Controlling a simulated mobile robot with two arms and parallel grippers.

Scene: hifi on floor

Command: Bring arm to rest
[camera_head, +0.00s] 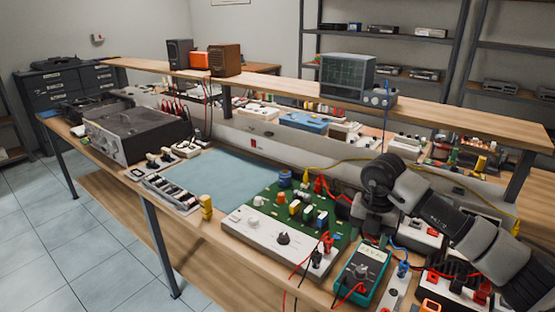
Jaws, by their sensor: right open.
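My right arm (440,215) comes in from the lower right and bends over the workbench (235,240). Its dark wrist leads down to my right gripper (373,214), which is open and seems empty. The gripper is just right of a green circuit board (290,212) with colourful parts and behind a teal multimeter (362,272). Its fingertips are small and dark, so I cannot tell whether they touch anything. My left gripper is not in view.
Red, yellow and blue cables run close around the right gripper. A raised shelf (270,83) behind holds an oscilloscope (347,76). A hi-fi unit (137,130) stands at the left. The blue mat (212,177) is mostly clear.

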